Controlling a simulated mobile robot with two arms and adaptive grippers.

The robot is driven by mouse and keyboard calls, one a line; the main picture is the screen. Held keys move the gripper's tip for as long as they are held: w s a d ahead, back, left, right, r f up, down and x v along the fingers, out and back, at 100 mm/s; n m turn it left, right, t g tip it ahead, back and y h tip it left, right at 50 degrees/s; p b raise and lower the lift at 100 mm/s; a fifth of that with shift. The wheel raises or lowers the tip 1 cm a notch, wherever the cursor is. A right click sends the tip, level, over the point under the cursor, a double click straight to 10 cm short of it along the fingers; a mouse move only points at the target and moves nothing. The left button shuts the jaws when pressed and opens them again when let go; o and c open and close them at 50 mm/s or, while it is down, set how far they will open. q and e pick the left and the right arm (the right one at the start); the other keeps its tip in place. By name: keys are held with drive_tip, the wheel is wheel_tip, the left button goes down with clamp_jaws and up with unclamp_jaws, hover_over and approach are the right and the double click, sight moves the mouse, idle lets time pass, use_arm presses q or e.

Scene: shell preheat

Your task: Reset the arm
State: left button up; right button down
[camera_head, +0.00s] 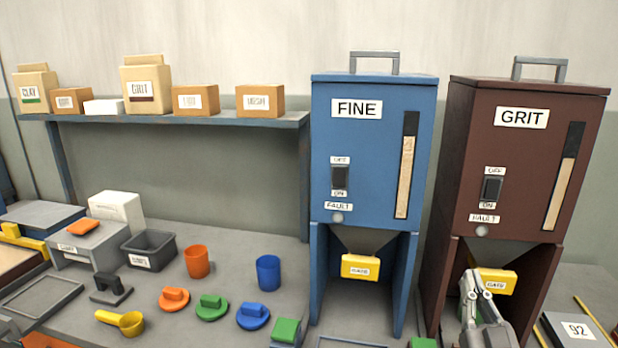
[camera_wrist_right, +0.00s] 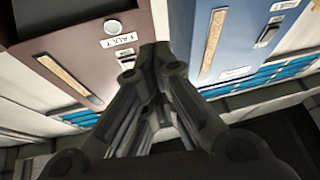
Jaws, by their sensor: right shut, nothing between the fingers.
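My right gripper (camera_head: 474,281) is in front of the brown GRIT hopper (camera_head: 516,150), at its lower left, by the yellow gate (camera_head: 497,283). It is shut and empty; whether it touches the gate I cannot tell. In the right wrist view the shut fingers (camera_wrist_right: 155,52) point up between the brown hopper (camera_wrist_right: 75,50) and the blue one (camera_wrist_right: 240,40). My left gripper is in neither view.
The blue FINE hopper (camera_head: 373,150) with its yellow gate (camera_head: 360,267) stands left of the brown one. Orange (camera_head: 197,262) and blue (camera_head: 268,273) cups, lids, a yellow scoop (camera_head: 122,321) and a grey bin (camera_head: 148,250) occupy the bench. A scale (camera_head: 578,328) marked 92 sits right.

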drive_tip(key=s+a+f+g+y, duration=0.1)
drive_tip(key=s+a+f+g, duration=0.15)
drive_tip(key=f, duration=0.35)
drive_tip(key=s+a+f+n+g, duration=0.1)
drive_tip(key=s+a+f+g, duration=0.1)
drive_tip(key=s+f+g, duration=0.3)
drive_tip(key=a+f+g+y, duration=0.1)
drive_tip(key=a+f+g, duration=0.15)
drive_tip(key=f, duration=0.45)
drive_tip(key=s+a+f+g, duration=0.2)
drive_tip(key=s+f+g, duration=0.3)
drive_tip(key=s, duration=0.6)
drive_tip(key=s+a+f+g, duration=0.2)
drive_tip(key=s+f+g, duration=0.3)
drive_tip(key=s, duration=0.6)
wheel_tip(320, 180, down, 28)
drive_tip(key=s+n+g, duration=0.1)
drive_tip(key=s, duration=0.1)
drive_tip(key=s+d+f+g, duration=0.1)
drive_tip(key=s+d+f, duration=0.2)
drive_tip(key=s+f, duration=1.2)
drive_tip(key=shift+s+d, duration=0.2)
drive_tip(key=shift+s, duration=0.45)
